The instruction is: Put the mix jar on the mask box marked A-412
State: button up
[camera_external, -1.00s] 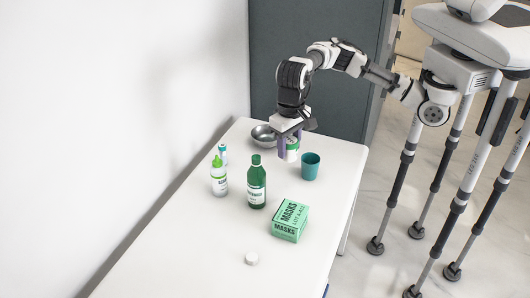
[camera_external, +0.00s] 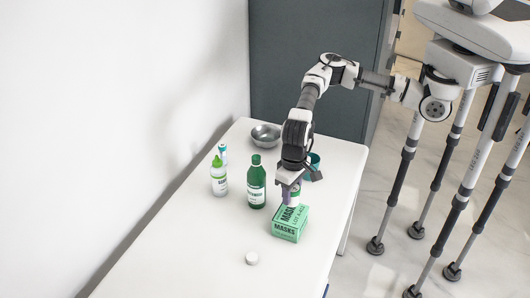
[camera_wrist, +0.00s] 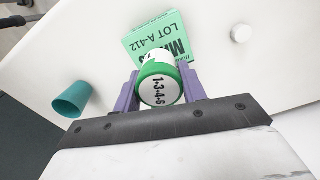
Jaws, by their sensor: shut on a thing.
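The mix jar (camera_wrist: 160,86) is white with a green band and dark numbers on its end, and it sits between the purple fingers of my gripper (camera_wrist: 160,92). My gripper (camera_external: 289,192) is shut on the jar, which shows only in part in the external view (camera_external: 294,197). The green mask box (camera_external: 287,228) stands on the table just below the jar. Its top reads LOT A-412 in the wrist view (camera_wrist: 172,31). The jar is over or at the far part of the box; I cannot tell whether they touch.
A green bottle (camera_external: 256,184) stands left of the box, with a white bottle with a green cap (camera_external: 219,178) beyond it. A teal cup (camera_external: 314,164) is behind my gripper. A metal bowl (camera_external: 265,136) is at the back. A small white round object (camera_external: 252,258) lies in front on the white table (camera_external: 190,250).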

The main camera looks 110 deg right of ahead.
jog(key=shift+f+p, duration=0.35)
jog(key=shift+f, duration=1.75)
jog(key=shift+f, duration=0.2)
jog(key=o, duration=1)
jog(key=shift+c, duration=0.2)
jog(key=shift+r, duration=0.1)
notch_tip(320, 180, up, 12)
jog(key=shift+r+b, duration=0.15)
jog(key=shift+b, duration=1.1)
